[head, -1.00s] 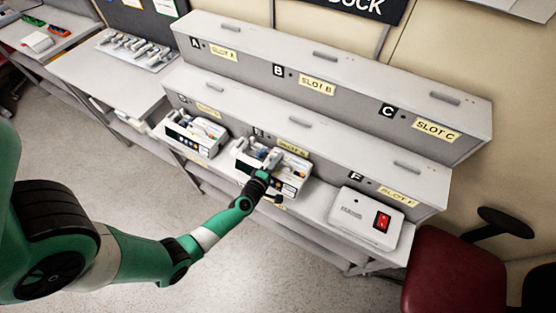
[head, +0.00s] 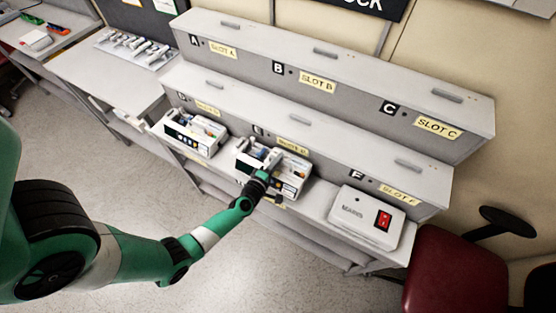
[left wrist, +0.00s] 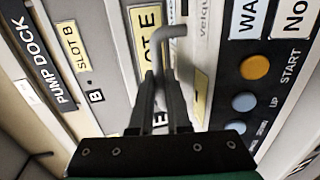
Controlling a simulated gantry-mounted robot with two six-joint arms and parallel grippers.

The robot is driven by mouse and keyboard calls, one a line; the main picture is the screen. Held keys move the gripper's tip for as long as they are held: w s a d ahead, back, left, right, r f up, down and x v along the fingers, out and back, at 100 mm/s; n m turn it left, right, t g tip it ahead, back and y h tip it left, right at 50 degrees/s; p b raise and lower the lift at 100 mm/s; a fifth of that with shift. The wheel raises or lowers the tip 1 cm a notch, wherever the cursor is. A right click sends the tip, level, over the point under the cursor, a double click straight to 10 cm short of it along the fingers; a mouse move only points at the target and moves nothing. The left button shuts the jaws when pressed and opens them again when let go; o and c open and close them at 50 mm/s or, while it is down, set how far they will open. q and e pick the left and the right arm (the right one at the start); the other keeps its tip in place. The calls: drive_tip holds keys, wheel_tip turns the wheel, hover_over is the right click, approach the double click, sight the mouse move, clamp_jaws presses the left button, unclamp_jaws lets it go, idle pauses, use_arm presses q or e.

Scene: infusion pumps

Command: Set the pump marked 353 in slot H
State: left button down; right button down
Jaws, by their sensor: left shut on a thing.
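A white pump (head: 292,187) with a dark front panel stands on the lower step, in front of the SLOT E label; its number cannot be read. My left gripper (head: 266,172) is at this pump. In the left wrist view, the left gripper (left wrist: 163,85) is shut on the pump's grey bent handle (left wrist: 178,32). The pump's front, with orange and blue buttons (left wrist: 255,68), shows at the right there. A second white pump (head: 188,142) stands left of it, below slot D. No slot H label can be read. My right gripper is not in view.
The stepped grey dock (head: 330,115) carries slots A, B, C above and D, E, F below. A white box (head: 352,213) with a red switch stands below slot F. A red chair (head: 455,275) is at the right. A side table (head: 80,75) stands at the left.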

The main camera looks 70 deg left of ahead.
use_arm(q)
drive_tip(key=shift+f+b, duration=0.45)
drive_tip(key=shift+b, duration=0.15)
drive_tip(key=shift+f+b, duration=0.8)
drive_tip(key=shift+f, duration=0.05)
idle(1.2)
drive_tip(key=c, duration=0.9)
unclamp_jaws()
drive_tip(key=shift+o, duration=0.5)
drive_tip(key=shift+f, duration=0.25)
drive_tip(key=shift+s+d+r, duration=0.2)
drive_tip(key=shift+s, duration=0.05)
drive_tip(key=p+v, duration=0.3)
drive_tip(key=v, duration=0.7)
drive_tip(key=shift+s+d, duration=0.25)
drive_tip(key=shift+s, duration=0.05)
